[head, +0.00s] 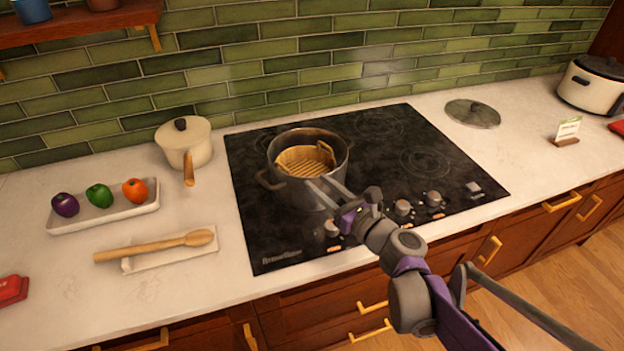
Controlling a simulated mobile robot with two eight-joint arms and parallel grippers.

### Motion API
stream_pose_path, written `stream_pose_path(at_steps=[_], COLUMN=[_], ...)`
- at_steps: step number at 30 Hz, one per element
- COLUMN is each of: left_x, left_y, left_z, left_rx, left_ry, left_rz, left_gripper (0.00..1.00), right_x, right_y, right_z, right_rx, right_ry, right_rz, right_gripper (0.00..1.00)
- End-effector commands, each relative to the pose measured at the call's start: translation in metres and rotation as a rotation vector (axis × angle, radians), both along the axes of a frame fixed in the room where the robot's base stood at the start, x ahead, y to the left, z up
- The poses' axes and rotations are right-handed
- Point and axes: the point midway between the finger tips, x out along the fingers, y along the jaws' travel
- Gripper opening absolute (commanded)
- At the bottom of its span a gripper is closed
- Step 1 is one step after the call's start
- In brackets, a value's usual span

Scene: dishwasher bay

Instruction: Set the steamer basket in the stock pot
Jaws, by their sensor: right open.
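The stock pot (285,188) is a grey metal pot standing upright on the left part of the black cooktop. The steamer basket (306,160) is light tan with a slatted base, and it sits inside the pot, looking slightly tilted. The pot's near wall hides its lower part, so I cannot tell whether it rests on the bottom. My right gripper (318,190) is open, with its fingers at the near right side of the pot, close to the rim. I cannot tell whether they touch the pot. My left gripper is not in view.
The cooktop (410,158) has knobs along its near right edge. A cream saucepan (190,148), a vegetable tray (104,216) and a wooden spoon (150,245) are to the left. A lid (472,113) lies behind right, with a cooker (590,88) beyond.

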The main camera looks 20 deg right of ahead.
Motion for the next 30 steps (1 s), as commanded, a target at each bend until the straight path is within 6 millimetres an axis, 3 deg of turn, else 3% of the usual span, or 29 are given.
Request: stream_pose_path(at_steps=[6,10,15,19,24,30], left_x=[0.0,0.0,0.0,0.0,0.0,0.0], left_y=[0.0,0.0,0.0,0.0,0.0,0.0], left_z=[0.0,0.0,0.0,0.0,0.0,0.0], left_rx=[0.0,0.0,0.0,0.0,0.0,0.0], left_ry=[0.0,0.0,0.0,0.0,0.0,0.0], left_rz=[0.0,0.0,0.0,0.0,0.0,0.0], left_gripper=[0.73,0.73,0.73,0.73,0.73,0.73], right_x=[-0.006,-0.02,-0.071,-0.118,-0.177,-0.225], right_y=[0.0,0.021,0.065,0.077,0.062,0.023], right_z=[-0.001,-0.013,-0.058,-0.1,-0.146,-0.175], right_rx=[-0.018,-0.219,-0.845,-1.34,-1.903,-2.359], right_ry=[0.0,-0.009,-0.075,-0.167,-0.323,-0.5], right_rz=[0.006,0.07,0.315,0.57,0.958,1.41], right_gripper=[0.42,0.42,0.42,0.42,0.42,0.42])
